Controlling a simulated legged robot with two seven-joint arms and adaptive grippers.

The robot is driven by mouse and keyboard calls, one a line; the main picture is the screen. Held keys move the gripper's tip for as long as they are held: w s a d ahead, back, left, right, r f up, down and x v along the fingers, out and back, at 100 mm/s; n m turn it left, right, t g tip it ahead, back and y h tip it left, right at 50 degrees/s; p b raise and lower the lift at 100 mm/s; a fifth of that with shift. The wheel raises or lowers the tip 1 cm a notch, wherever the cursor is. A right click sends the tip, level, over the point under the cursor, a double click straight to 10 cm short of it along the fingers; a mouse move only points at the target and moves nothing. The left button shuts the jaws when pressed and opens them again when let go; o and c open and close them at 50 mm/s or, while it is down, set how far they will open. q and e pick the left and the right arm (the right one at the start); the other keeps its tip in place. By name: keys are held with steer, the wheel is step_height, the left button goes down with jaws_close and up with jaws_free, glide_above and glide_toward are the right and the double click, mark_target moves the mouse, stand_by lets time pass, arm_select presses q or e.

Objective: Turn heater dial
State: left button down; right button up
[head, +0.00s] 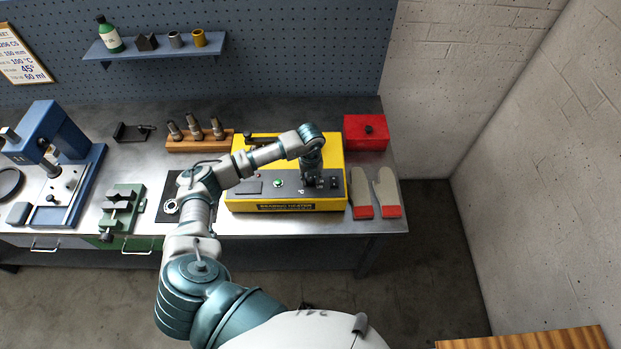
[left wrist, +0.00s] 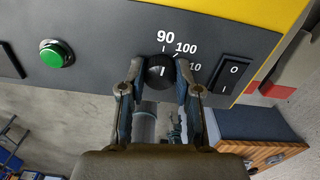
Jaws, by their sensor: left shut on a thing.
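The yellow bearing heater (head: 240,200) stands on the bench with its grey control panel facing me. My left gripper (head: 311,182) reaches down onto the panel's right part, which hides the dial in the head view. In the left wrist view, the black heater dial (left wrist: 160,72) sits between the fingertips of my left gripper (left wrist: 160,82), which is shut on it. A white pointer line on the dial points roughly up, near the 90 mark. The 100 label is to its right, and a lower label is partly hidden by a finger. My right gripper is not in view.
A green button (left wrist: 57,54) is left of the dial, and a black rocker switch (left wrist: 234,72) is close on its right. Gloves (head: 385,190) and a red box (head: 366,133) lie right of the heater. A green vise (head: 122,208) stands to the left.

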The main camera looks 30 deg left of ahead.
arm_select(q)
steer(key=m+b, duration=0.2)
steer(key=m, duration=0.1)
steer(key=shift+f, duration=0.1)
steer(key=m+b, duration=0.3)
steer(key=m, duration=0.1)
steer(key=shift+m, duration=0.3)
steer(key=m+b, duration=0.2)
steer(key=m, duration=0.1)
steer(key=shift+m, duration=0.3)
steer(key=shift+m+b, duration=1)
steer(key=shift+m, duration=0.8)
steer(key=shift+r, duration=0.2)
steer(key=shift+w, duration=0.1)
steer(key=c, duration=0.9)
jaws_free()
steer(key=shift+o, duration=0.5)
steer(key=shift+a, duration=0.1)
